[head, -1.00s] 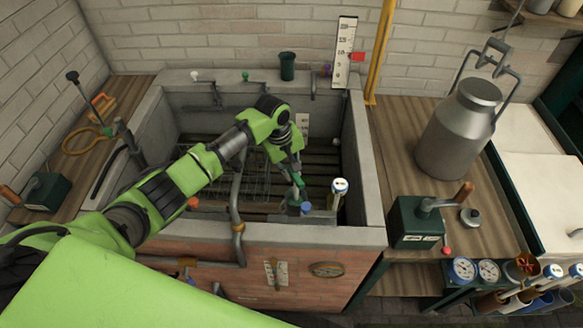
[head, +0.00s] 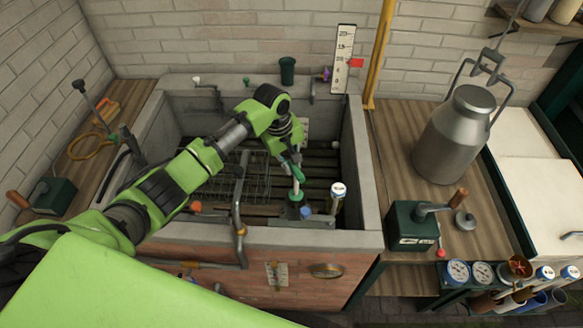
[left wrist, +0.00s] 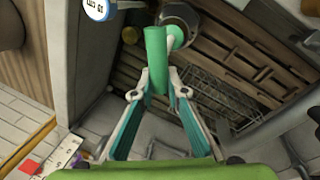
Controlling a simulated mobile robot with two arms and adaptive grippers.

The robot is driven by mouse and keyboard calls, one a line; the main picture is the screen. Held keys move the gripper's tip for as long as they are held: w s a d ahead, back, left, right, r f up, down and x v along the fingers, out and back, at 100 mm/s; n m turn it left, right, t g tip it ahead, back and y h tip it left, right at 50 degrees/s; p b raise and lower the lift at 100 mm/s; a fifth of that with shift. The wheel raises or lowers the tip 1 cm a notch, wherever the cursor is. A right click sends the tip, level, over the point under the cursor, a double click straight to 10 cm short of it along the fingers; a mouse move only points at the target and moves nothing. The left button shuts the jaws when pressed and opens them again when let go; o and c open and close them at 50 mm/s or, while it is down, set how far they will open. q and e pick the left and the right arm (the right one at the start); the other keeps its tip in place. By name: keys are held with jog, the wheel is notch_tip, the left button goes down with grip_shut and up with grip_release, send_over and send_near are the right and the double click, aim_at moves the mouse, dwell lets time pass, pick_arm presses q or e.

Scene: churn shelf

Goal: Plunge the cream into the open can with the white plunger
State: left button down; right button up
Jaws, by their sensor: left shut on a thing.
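My left gripper (head: 297,184) reaches down into the grey stone trough and is shut on a green piece. The green piece (left wrist: 156,62) stands between the fingertips in the left wrist view, with a grey round end beyond it. A white rod with a blue-and-white round top (head: 338,197) stands upright beside the gripper, to its right; I cannot tell whether it is the white plunger. A grey metal milk can (head: 452,137) stands on the wooden counter at right, its bail handle raised; I cannot see an open mouth. My right gripper is not in view.
The trough's front rim (head: 270,237) and right wall surround the gripper. A wire rack (head: 250,178) lies inside. A green cup (head: 287,68) stands on the back ledge. A green crank box (head: 410,226) stands on the right counter. Several round-topped rods stand at lower right.

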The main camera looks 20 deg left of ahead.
pick_arm(q)
jog(key=shift+r, duration=0.25)
notch_tip(320, 180, down, 6)
jog(key=b, duration=0.2)
jog(key=shift+f, duration=0.15)
dwell(0.4)
notch_tip(320, 180, up, 3)
jog(key=shift+f+p, duration=0.15)
jog(key=shift+p, duration=1.1)
jog(key=shift+r, duration=1.8)
